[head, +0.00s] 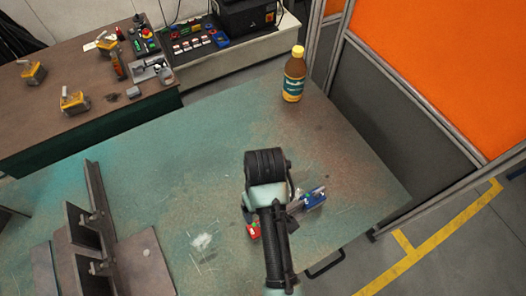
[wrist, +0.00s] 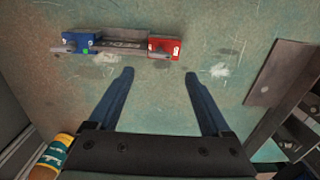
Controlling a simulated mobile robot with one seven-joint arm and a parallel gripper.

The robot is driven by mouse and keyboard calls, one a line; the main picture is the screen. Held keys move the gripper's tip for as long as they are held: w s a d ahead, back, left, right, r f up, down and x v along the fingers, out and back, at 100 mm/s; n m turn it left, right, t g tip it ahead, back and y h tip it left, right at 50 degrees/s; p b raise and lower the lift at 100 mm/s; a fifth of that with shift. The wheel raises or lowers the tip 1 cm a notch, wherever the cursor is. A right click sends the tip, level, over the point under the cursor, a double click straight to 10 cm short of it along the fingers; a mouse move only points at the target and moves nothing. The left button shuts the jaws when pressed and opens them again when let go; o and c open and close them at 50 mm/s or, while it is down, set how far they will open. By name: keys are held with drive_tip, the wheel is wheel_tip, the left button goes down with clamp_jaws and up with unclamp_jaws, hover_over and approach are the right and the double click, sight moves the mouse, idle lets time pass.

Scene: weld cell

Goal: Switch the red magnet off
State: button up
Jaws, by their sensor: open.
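The red magnet (wrist: 166,45) is a small red block on the green table, at the right end of a dark steel piece (wrist: 120,42). A grey part shows at its lower edge; whether this is its switch, and how it is set, I cannot tell. A blue block (wrist: 80,41) is at the piece's left end. My gripper (wrist: 158,74) is open and empty, its fingertips apart and just below the red magnet in the wrist view. In the head view my arm partly hides the red magnet (head: 253,231) and the steel piece; the blue block (head: 315,200) shows at right.
A brown bottle (head: 294,76) stands at the table's back corner. Upright steel brackets (head: 85,235) stand at left. An orange screen (head: 435,60) is beyond the right side. A brown bench (head: 50,120) holds yellow tools. The table (head: 190,130) is clear behind my arm.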

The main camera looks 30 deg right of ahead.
wheel_tip(320, 180, down, 9)
drive_tip(key=shift+w+r, duration=0.1)
drive_tip(key=shift+w, duration=0.05)
clamp_jaws()
idle(0.5)
